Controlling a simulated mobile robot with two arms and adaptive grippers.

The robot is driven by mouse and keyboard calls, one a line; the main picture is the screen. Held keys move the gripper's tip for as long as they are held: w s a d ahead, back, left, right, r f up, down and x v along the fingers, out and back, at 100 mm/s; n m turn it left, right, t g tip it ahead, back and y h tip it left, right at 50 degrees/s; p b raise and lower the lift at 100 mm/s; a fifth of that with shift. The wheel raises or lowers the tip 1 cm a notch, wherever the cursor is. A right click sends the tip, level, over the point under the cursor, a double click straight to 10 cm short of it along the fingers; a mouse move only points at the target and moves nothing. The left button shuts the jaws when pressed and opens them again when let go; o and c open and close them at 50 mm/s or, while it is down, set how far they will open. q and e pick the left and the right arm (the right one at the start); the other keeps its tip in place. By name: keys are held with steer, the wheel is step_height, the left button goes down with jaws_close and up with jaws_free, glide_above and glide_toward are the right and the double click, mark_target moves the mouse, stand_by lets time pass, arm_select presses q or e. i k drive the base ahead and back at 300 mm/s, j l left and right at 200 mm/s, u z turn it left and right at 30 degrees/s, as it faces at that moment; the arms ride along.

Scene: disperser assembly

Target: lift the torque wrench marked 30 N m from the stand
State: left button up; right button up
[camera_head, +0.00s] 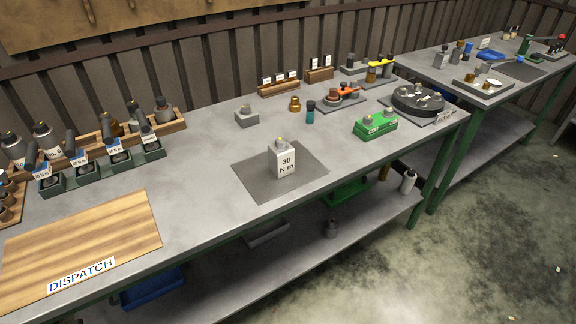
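A dark green stand (103,174) with several holders is at the left of the bench. Several torque wrenches with dark handles stand tilted in it, such as the leftmost wrench (34,157) and the rightmost wrench (136,116). The labels are too small to read surely, so I cannot tell which wrench is marked 30 N m. A pale block (284,161) marked "30 N m" stands on a grey mat (257,186) mid-bench, with a brass-coloured part on top. Neither gripper is in view.
A wooden DISPATCH board (100,233) lies at the front left. A wooden rack (176,125) with bottles stands behind the stand. A green fixture (375,125) and a round dark turntable (418,99) are to the right. Bare bench lies between stand and mat.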

mark_target(41, 170)
steer(key=k+j, duration=0.1)
steer(key=j, duration=0.35)
steer(key=k+j+z, duration=0.1)
steer(key=j, duration=0.3)
steer(key=k+j, duration=0.15)
steer(key=j, duration=0.25)
steer(key=k+j+z, duration=0.1)
steer(key=j, duration=0.35)
steer(key=k+j, duration=0.15)
steer(key=j, duration=0.25)
